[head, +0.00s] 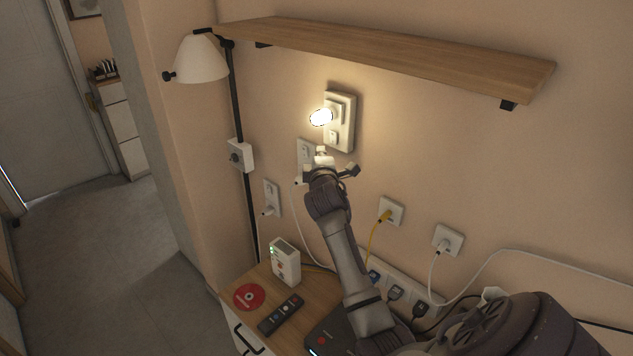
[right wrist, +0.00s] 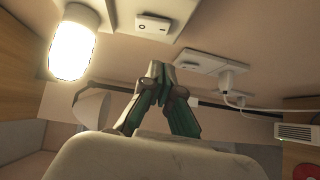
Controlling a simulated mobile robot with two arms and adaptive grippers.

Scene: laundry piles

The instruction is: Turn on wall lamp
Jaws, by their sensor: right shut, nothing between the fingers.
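A wall lamp with a white cone shade (head: 201,60) hangs on a black rod at the left, and its shade looks unlit. A white switch box (head: 239,155) sits on that rod. A small glowing lamp (head: 321,117) is on a cream wall plate (head: 346,123) with a switch under the shelf. The glowing lamp also shows in the right wrist view (right wrist: 73,42), beside a switch plate (right wrist: 156,22). My right gripper (head: 322,156) is shut and empty, just below the cream plate; its fingertips (right wrist: 157,70) point toward the wall. Contact cannot be told. My left gripper is not in view.
A wooden shelf (head: 390,52) juts out above. Several sockets with plugs and cables, such as one with a yellow cable (head: 391,211), line the wall. A small table below holds a white box (head: 285,262), a remote (head: 281,314) and a red disc (head: 249,297).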

